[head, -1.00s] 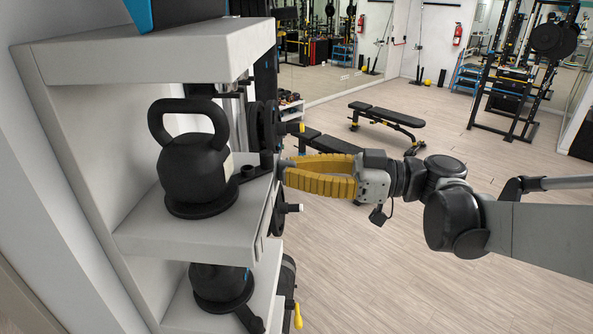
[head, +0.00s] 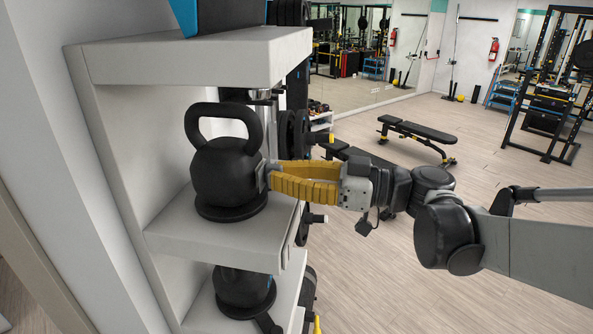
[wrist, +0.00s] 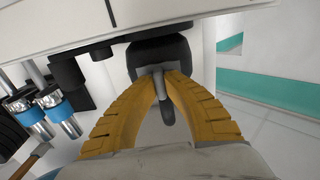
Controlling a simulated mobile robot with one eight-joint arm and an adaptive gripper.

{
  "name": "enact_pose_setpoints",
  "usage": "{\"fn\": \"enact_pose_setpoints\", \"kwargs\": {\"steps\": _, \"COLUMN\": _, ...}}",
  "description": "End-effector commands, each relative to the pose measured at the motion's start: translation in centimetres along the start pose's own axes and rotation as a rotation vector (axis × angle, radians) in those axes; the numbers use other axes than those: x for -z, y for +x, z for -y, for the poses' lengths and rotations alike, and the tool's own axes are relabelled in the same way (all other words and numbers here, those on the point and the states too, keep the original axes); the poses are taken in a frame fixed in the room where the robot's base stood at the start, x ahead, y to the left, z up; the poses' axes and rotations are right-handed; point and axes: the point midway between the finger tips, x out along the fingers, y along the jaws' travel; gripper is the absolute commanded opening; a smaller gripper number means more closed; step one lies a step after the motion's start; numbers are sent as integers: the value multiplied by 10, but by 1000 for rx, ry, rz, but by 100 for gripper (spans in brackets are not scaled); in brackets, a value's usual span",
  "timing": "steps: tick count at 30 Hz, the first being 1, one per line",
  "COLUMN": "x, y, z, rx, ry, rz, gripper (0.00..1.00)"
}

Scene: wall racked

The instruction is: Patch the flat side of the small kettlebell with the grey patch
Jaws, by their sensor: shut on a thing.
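A black kettlebell (head: 222,172) stands upright on the middle shelf, its handle up, on a round black base. My gripper (head: 268,175), with yellow ribbed fingers, reaches in from the right with its tips at the kettlebell's right side. It is shut on a small grey piece, taken as the grey patch, which shows between the fingertips in the wrist view (wrist: 158,76). The kettlebell's dark body (wrist: 150,50) is right beyond it there. I cannot tell whether the patch touches the kettlebell. The fingertips hide most of the side they face.
The white shelf unit (head: 210,243) has a board above, carrying a blue and black object (head: 222,12). Another black kettlebell (head: 243,290) stands on the lower shelf. Black weights (head: 292,135) hang behind the unit. Open floor with a bench (head: 415,131) lies to the right.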

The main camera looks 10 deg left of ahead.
Motion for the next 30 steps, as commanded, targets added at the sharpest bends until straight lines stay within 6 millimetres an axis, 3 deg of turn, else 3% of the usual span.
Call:
{"fn": "enact_pose_setpoints", "kwargs": {"steps": 26, "x": 0, "y": 3, "z": 0, "rx": 0, "ry": 0, "rz": 0, "gripper": 0}}
{"fn": "enact_pose_setpoints", "kwargs": {"steps": 27, "x": 0, "y": 3, "z": 0, "rx": 0, "ry": 0, "rz": 0, "gripper": 16}}
{"fn": "enact_pose_setpoints", "kwargs": {"steps": 28, "x": 0, "y": 3, "z": 0, "rx": 0, "ry": 0, "rz": 0, "gripper": 25}}
{"fn": "enact_pose_setpoints", "kwargs": {"steps": 29, "x": 0, "y": 3, "z": 0, "rx": 0, "ry": 0, "rz": 0, "gripper": 32}}
{"fn": "enact_pose_setpoints", "kwargs": {"steps": 30, "x": 0, "y": 3, "z": 0, "rx": 0, "ry": 0, "rz": 0, "gripper": 32}}
